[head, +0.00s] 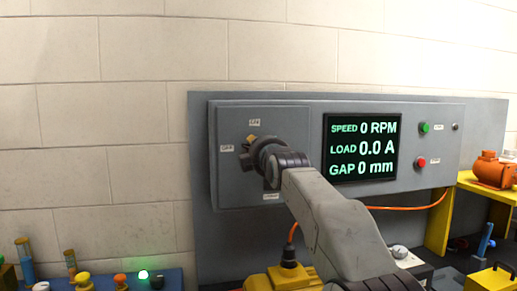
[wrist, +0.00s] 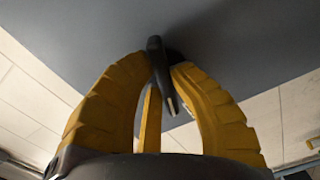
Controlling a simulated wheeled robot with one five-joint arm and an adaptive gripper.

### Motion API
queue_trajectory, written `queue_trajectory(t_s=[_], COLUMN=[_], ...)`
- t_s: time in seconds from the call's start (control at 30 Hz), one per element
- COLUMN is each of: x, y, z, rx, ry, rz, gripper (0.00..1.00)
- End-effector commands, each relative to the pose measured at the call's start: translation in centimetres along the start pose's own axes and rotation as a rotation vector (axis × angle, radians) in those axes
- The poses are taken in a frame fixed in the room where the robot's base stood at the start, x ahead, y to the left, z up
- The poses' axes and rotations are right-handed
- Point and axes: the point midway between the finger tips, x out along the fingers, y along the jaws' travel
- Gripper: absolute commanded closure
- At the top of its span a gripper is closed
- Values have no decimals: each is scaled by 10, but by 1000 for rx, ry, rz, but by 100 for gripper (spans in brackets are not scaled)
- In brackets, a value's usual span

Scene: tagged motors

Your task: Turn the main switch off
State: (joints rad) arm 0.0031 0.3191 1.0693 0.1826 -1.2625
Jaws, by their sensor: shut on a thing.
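The main switch shows in the wrist view as a black handle (wrist: 155,47) standing out from the grey panel face. In the head view my gripper (head: 253,140) is at the grey switch box (head: 232,180), and my arm and wrist hide most of the switch. An ON label (head: 254,122) is above the gripper and an OFF label (head: 227,148) is to its left. The handle's exact angle cannot be told.
The display (head: 362,148) reads 0 RPM, 0.0 A and 0 mm. A green button (head: 424,128) and a red button (head: 420,162) are to its right. An orange motor (head: 492,170) stands on a yellow stand at the right. A blue bench with a lit green lamp (head: 143,275) is lower left.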

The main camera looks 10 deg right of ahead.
Motion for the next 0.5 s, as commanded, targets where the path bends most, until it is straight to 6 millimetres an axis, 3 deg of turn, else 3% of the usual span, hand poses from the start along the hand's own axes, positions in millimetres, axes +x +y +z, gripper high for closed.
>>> queue_trajectory(t_s=[0.5], x=[0], y=[1], z=[-2], rx=[-285], ry=[3], rz=[2], gripper=[100])
